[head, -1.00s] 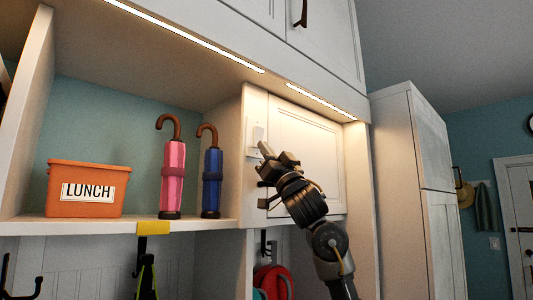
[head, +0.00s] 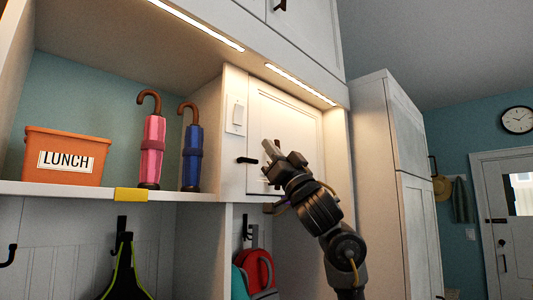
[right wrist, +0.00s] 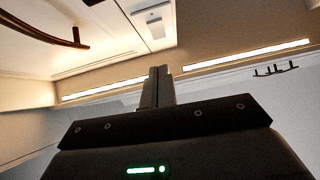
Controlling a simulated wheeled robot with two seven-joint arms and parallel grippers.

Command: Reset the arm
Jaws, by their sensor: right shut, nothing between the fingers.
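My right gripper (head: 270,152) is raised in front of the small white cabinet door (head: 290,110), with its fingers shut and nothing between them. In the right wrist view, the two fingers (right wrist: 157,88) stand together in front of the lit strip under the cabinets. A dark handle (head: 247,160) shows at the left edge of the small door, which looks shut. A dark curved handle (right wrist: 45,32) also shows at the upper left of the right wrist view. My left gripper does not show.
An orange LUNCH bin (head: 65,156), a pink umbrella (head: 152,150) and a blue umbrella (head: 191,155) stand on the shelf at left. A white switch plate (head: 236,115) is beside the small door. A tall white cabinet (head: 375,150) stands at right. Bags hang below.

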